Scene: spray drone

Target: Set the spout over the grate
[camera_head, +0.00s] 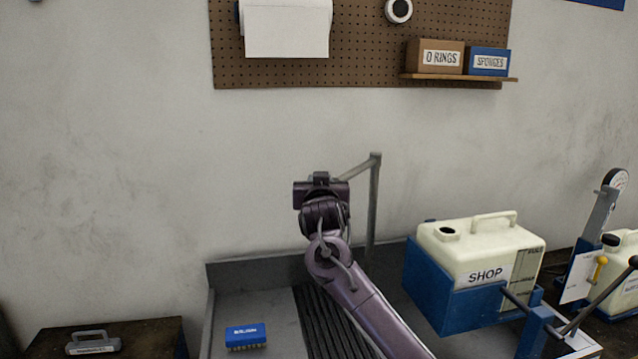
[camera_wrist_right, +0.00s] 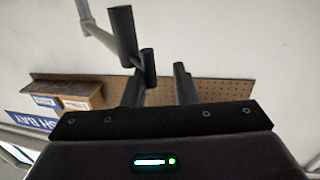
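The spout is a grey pipe (camera_head: 373,205) standing behind the sink, with its top arm bending left toward my right gripper (camera_head: 320,182). The gripper hides the spout's end in the head view. In the right wrist view, the pipe (camera_wrist_right: 97,27) runs to a dark cylindrical end (camera_wrist_right: 123,32). A smaller dark piece (camera_wrist_right: 148,68) lies by the left finger of my right gripper (camera_wrist_right: 160,88). The fingers are apart, with a gap visible beside the right finger. The dark ribbed grate (camera_head: 318,315) lies in the sink, partly hidden by my right arm. My left gripper is not in view.
A cream tank (camera_head: 480,250) marked SHOP sits in a blue holder (camera_head: 455,300) right of my arm. A gauge stand and levers (camera_head: 575,330) stand at the far right. The wall and pegboard (camera_head: 370,50) are behind.

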